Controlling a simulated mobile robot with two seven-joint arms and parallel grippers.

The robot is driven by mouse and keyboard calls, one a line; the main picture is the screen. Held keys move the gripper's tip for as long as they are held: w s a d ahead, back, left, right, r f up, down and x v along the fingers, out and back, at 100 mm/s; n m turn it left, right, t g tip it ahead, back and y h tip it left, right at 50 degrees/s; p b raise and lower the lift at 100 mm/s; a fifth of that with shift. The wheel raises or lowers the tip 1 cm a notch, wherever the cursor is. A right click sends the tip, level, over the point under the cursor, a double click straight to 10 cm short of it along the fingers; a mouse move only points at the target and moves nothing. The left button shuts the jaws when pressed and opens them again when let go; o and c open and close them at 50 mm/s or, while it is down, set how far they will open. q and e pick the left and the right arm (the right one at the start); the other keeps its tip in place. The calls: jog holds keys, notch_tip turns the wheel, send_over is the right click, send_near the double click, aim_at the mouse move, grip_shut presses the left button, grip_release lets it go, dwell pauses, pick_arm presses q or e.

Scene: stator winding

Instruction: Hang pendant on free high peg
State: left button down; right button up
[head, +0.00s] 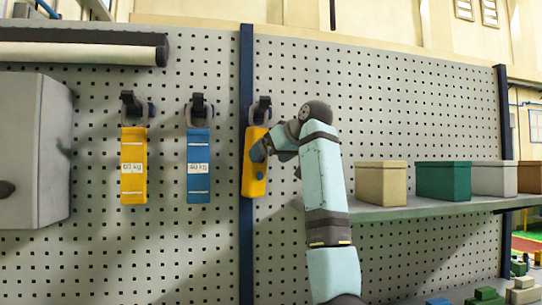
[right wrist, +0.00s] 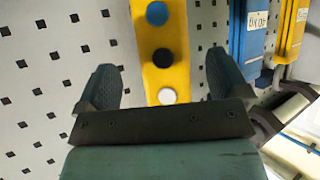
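Three pendants hang in a row on dark pegs on the pegboard. The left yellow pendant (head: 133,185) and the blue pendant (head: 198,180) hang upright. The right yellow pendant (head: 254,178) is slightly tilted, with its top loop at the right peg (head: 262,104). My right gripper (head: 258,150) is at this pendant and partly covers it. In the right wrist view, the right gripper (right wrist: 164,80) is open, with a finger on each side of the yellow pendant (right wrist: 160,25) and gaps between. Buttons show on its face. My left gripper is not in view.
A shelf (head: 440,206) on the right carries several bins, including a green bin (head: 443,180). Small blocks lie at the lower right. The board below the pendants is clear.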

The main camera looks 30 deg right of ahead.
jog(key=shift+f, duration=0.1)
jog(key=shift+s+d, duration=0.1)
jog(key=shift+s, duration=0.15)
jog(key=b+v, duration=0.4)
jog(key=v, duration=0.9)
jog(key=shift+r, duration=0.3)
